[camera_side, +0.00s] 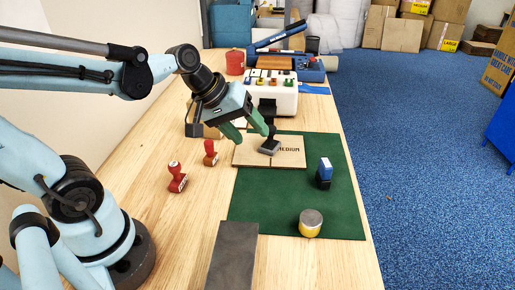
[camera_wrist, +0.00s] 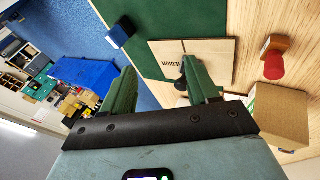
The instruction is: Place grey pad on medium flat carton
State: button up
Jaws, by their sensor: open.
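The grey pad (camera_side: 270,147) has a black knob on top and appears to rest on the medium flat carton (camera_side: 250,155), partly covering its MEDIUM print. The carton lies flat on the green mat (camera_side: 290,207), its left part reaching over the mat's edge. My gripper (camera_side: 250,136) is open just above the carton, with one green fingertip close to the pad's knob; whether they touch I cannot tell. In the wrist view my gripper (camera_wrist: 163,78) shows spread fingers, with the dark pad (camera_wrist: 182,80) partly hidden behind one finger and the carton (camera_wrist: 215,58) beyond.
A blue stamp (camera_side: 324,174) and a yellow tin with a grey lid (camera_side: 311,224) stand on the mat. A dark grey slab (camera_side: 232,258) lies in front. A white box with coloured items (camera_side: 272,92) stands behind.

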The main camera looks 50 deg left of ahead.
jog(key=s+m, duration=0.1)
jog(key=m, duration=0.1)
jog(key=s+m+y, duration=0.1)
jog(key=m, duration=0.2)
jog(key=s+m+t+y, duration=0.1)
jog(key=s+m, duration=0.1)
jog(key=shift+s+f+m, duration=0.1)
jog(key=shift+f+m, duration=0.05)
jog(key=shift+m, duration=0.25)
